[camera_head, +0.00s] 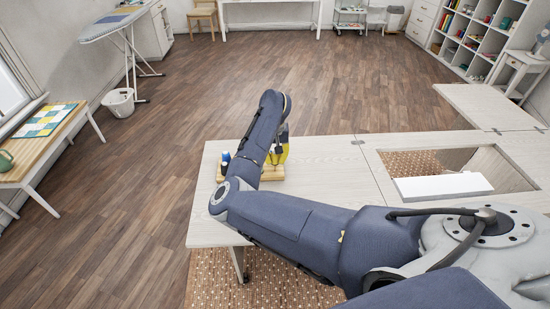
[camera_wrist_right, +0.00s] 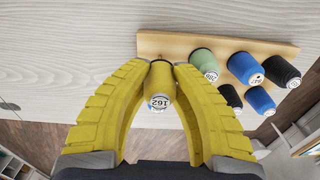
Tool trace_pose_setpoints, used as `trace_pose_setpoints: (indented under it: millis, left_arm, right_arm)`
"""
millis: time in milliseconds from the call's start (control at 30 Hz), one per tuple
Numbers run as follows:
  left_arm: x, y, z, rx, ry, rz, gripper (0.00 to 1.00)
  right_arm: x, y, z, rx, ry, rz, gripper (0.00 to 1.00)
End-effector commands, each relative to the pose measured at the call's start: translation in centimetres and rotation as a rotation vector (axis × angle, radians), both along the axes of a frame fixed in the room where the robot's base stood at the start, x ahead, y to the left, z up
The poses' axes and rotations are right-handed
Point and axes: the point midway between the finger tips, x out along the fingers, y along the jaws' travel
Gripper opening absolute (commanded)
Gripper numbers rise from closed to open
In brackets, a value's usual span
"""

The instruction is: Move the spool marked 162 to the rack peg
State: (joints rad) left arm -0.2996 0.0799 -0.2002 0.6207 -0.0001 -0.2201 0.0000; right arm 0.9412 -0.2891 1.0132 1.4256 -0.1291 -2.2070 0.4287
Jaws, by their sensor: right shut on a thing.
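The spool marked 162 (camera_wrist_right: 161,84) is yellow, with its white numbered end facing my right wrist camera. My right gripper (camera_wrist_right: 162,66) has its yellow fingers shut on it, one on each side. The wooden rack (camera_wrist_right: 150,43) is just beyond the spool, whose far end overlaps the rack's left part in this view. I cannot tell whether the spool touches the rack or a peg. In the head view the right gripper (camera_head: 279,153) is at the rack (camera_head: 270,174), partly hidden by my arm. My left gripper is not in view.
The rack holds a green spool (camera_wrist_right: 204,65), a blue spool (camera_wrist_right: 244,68), a black spool (camera_wrist_right: 282,70) and others below them. The pale cabinet top (camera_head: 325,165) is clear right of the rack. A white panel (camera_head: 442,187) lies by an opening farther right.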

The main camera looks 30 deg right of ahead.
Motion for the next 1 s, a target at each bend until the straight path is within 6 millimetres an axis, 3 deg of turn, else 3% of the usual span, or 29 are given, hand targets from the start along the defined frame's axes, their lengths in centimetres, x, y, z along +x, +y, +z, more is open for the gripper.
trace_pose_setpoints:
  millis: [1000]
  left_arm:
    - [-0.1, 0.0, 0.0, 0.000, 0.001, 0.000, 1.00]
  right_arm:
    - [0.0, 0.0, -2.1, 0.001, 0.001, 0.000, 0.06]
